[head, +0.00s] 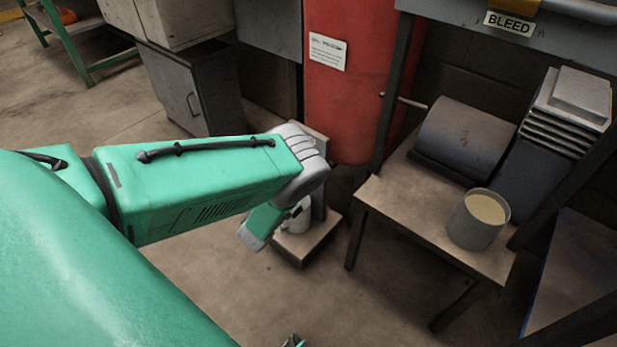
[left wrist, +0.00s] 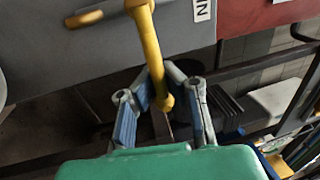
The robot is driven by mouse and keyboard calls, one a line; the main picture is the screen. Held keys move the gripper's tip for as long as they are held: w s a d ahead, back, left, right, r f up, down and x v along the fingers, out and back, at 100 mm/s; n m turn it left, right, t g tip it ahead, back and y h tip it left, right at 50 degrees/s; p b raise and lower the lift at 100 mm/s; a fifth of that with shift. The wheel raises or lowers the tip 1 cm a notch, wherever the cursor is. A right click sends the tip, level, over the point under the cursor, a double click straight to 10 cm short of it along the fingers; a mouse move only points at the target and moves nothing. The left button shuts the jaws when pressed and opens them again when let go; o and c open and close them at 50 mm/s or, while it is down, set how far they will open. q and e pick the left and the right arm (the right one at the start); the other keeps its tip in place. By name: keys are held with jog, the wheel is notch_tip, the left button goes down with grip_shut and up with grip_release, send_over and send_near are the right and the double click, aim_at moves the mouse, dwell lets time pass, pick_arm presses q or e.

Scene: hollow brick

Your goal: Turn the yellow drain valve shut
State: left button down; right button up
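The yellow valve lever (left wrist: 150,45) shows in the left wrist view. It hangs down from a grey surface, with a yellow stub pointing left at its top. A cut-off label (left wrist: 202,10) sits beside it, its lettering turned over. My left gripper (left wrist: 160,72) is open, with blue-padded fingers on either side of the lever's rounded lower end. Whether a finger touches the lever is unclear. In the head view my left arm reaches in from the left, and its fingers cannot be made out. A small green tip at the bottom edge may be my right gripper (head: 293,341).
A workbench (head: 400,215) carries a grey can (head: 474,232) and a dark drum (head: 465,140). A red tank (head: 345,80) stands behind. A BLEED sign (head: 510,23) has a yellow part (head: 540,5) above it. A grey cabinet (head: 195,90) stands back left. Front floor is clear.

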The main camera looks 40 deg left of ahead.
pick_arm(q)
jog(key=shift+s+d+f, duration=0.15)
jog(key=shift+s+f, duration=0.15)
jog(key=shift+f, duration=0.1)
jog(key=c, duration=1.6)
grip_release()
jog(key=shift+w+r, duration=0.1)
jog(key=shift+r, duration=0.05)
jog(key=v, duration=1.2)
